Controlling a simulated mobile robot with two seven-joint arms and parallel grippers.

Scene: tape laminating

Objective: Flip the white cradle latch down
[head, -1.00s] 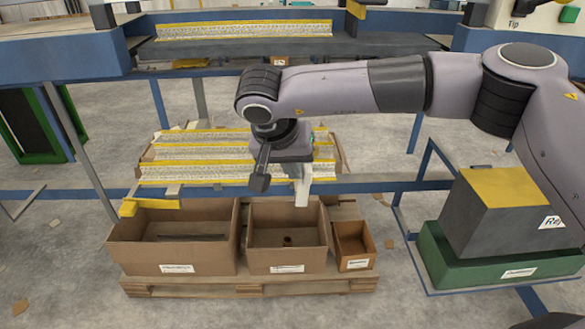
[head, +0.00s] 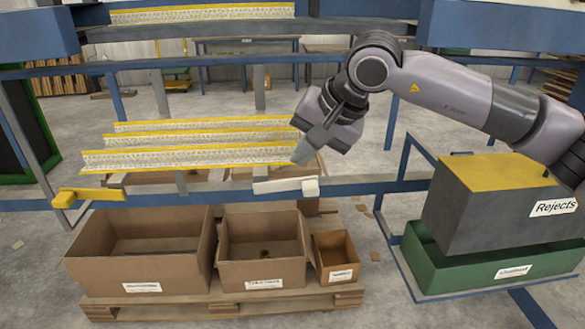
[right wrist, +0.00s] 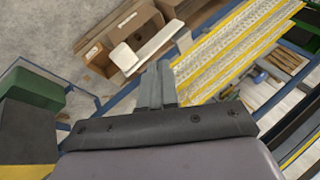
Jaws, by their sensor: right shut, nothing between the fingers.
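The white cradle latch (head: 283,186) lies nearly level along the blue front rail, with its blocky end to the right. In the right wrist view the white latch (right wrist: 160,42) shows just beyond my fingertips. My right gripper (head: 303,154) comes in from the right and is tilted, its fingertips above the latch. A gap shows between the fingertips and the latch. In the right wrist view my right gripper (right wrist: 157,72) has its two fingers together with nothing between them. My left gripper is out of view.
A yellow latch (head: 90,196) sits at the rail's left end. Several yellow-edged strips (head: 185,158) lie on the rack behind. Open cardboard boxes (head: 262,275) stand below. A grey Rejects box (head: 480,215) sits in a green tray (head: 420,253) at right.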

